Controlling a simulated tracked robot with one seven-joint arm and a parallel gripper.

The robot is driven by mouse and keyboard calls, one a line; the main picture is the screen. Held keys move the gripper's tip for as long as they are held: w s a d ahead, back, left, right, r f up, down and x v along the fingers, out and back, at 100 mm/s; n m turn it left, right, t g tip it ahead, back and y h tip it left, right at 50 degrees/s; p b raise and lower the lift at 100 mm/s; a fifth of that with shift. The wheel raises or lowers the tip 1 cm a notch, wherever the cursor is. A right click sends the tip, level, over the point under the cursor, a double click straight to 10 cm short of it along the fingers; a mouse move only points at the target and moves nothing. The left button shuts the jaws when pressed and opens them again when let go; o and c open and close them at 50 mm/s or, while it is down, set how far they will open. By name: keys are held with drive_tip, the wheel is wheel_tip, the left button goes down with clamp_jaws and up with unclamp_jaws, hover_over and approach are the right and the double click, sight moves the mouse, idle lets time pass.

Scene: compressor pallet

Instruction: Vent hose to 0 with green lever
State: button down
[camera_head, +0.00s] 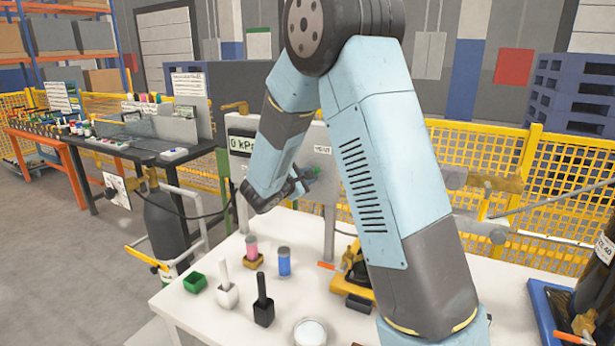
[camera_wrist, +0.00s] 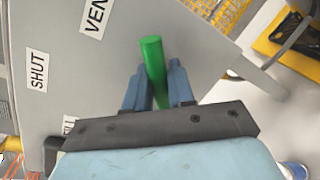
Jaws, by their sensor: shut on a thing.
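The green lever (camera_wrist: 153,58) stands between the two blue fingers of my gripper (camera_wrist: 160,85) in the wrist view. The fingers are shut on it, and its green end sticks out past them. In the head view my gripper (camera_head: 300,183) is at the panel (camera_head: 329,190), beside the "VENT" label; only a bit of green shows there. The gauge display (camera_head: 243,144) on the panel's left reads 0 kPa. In the wrist view a "SHUT" label (camera_wrist: 37,71) and a partly cut-off "VENT" label (camera_wrist: 96,17) lie left of the lever. The hose's connection is hidden behind my arm.
A dark cylinder (camera_head: 165,230) stands at left. Yellow fencing (camera_head: 565,180) runs behind.

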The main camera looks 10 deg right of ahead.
drive_tip(key=shift+d, duration=0.1)
drive_tip(key=c, duration=1.1)
unclamp_jaws()
drive_tip(key=shift+s, duration=0.1)
drive_tip(key=v, duration=1.3)
drive_tip(key=shift+s+a, duration=0.2)
drive_tip(key=shift+a, duration=0.15)
drive_tip(key=shift+s+f, duration=0.1)
